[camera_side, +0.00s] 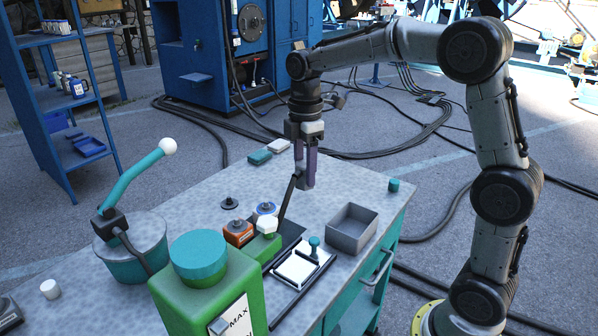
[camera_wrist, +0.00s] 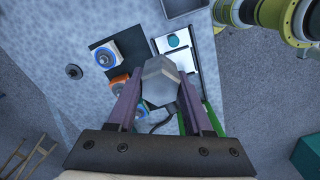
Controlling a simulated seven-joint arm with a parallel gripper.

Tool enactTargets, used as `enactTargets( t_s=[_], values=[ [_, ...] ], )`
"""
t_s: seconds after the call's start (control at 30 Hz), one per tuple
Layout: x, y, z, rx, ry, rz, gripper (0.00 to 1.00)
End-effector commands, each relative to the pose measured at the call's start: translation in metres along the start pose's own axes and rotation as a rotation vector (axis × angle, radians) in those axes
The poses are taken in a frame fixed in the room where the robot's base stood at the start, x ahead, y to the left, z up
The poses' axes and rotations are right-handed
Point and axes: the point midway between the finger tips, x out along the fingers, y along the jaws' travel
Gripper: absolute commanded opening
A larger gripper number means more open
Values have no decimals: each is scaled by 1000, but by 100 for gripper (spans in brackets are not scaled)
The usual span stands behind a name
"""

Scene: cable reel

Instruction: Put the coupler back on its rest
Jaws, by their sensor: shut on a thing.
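My gripper (camera_side: 304,182) has purple fingers and is above the bench, shut on the upper part of a slim black piece (camera_side: 289,198) that slants down to the left. In the wrist view the grey hexagonal head (camera_wrist: 160,82) fills the space between my fingertips (camera_wrist: 158,88) and hides what is beneath. I cannot tell which fixture is its rest, or whether the head touches the green block.
A white pad in a black frame (camera_side: 297,267), with a teal knob (camera_side: 314,243), lies in front. A grey open bin (camera_side: 352,229) is right. A green canister (camera_side: 205,285) stands front left.

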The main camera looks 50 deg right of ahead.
Motion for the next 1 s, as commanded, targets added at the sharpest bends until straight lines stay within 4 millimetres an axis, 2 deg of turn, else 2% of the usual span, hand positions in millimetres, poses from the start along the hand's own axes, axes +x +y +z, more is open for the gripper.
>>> enactTargets(
  t_s=[0.7,0.9,1.0],
  values=[
    [-39,0,0,0,1,2,0],
    [-42,0,-1,-3,1,2,0],
    [-32,-2,-9,-22,-1,-2,0]
  ],
)
